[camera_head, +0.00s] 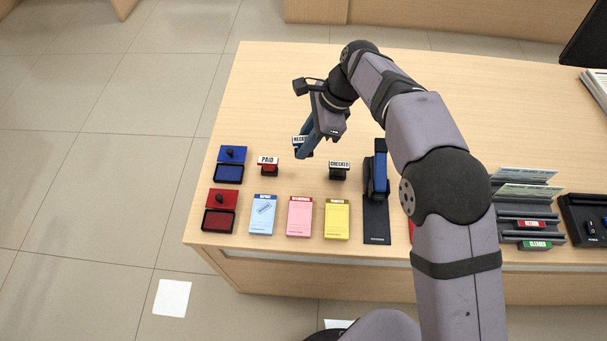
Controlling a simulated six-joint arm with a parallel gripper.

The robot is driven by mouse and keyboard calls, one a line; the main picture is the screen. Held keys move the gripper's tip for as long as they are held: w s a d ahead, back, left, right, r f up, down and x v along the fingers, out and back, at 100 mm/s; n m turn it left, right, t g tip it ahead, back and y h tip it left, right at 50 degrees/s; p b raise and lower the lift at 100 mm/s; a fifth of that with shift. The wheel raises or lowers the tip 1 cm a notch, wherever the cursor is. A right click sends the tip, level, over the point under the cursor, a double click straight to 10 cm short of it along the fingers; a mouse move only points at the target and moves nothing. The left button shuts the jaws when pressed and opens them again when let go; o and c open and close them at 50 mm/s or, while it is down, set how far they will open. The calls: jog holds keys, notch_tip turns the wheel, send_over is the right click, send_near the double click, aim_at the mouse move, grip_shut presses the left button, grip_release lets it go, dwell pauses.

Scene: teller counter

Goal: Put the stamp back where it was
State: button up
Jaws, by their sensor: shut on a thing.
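My gripper (306,151) points down above the counter and is shut on a stamp (298,139), whose white label is partly hidden by my finger and cannot be read fully. The held stamp's base is hidden, so I cannot tell whether it touches the counter. A red stamp labelled PAID (268,164) stands to its left. A dark stamp labelled CHECKED (339,166) stands to its right. There is bare counter between these two, below my gripper.
A blue ink pad (229,173) and a red ink pad (218,219) lie open at the left. Blue, pink and yellow pads (337,220) lie in front. A blue stapler-like device (380,172) stands right of the stamps. The counter's back is clear.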

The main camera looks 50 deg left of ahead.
jog(key=shift+a+r+m, duration=0.1)
jog(key=shift+r+m, duration=0.05)
jog(key=shift+m, duration=0.75)
jog(key=shift+f+p, duration=0.75)
jog(key=shift+f, duration=4.25)
jog(key=shift+f, duration=0.1)
jog(key=o, duration=0.8)
jog(key=shift+o, duration=0.2)
jog(key=b+v, duration=0.1)
jog(key=v, duration=1.1)
jog(key=shift+d, duration=0.25)
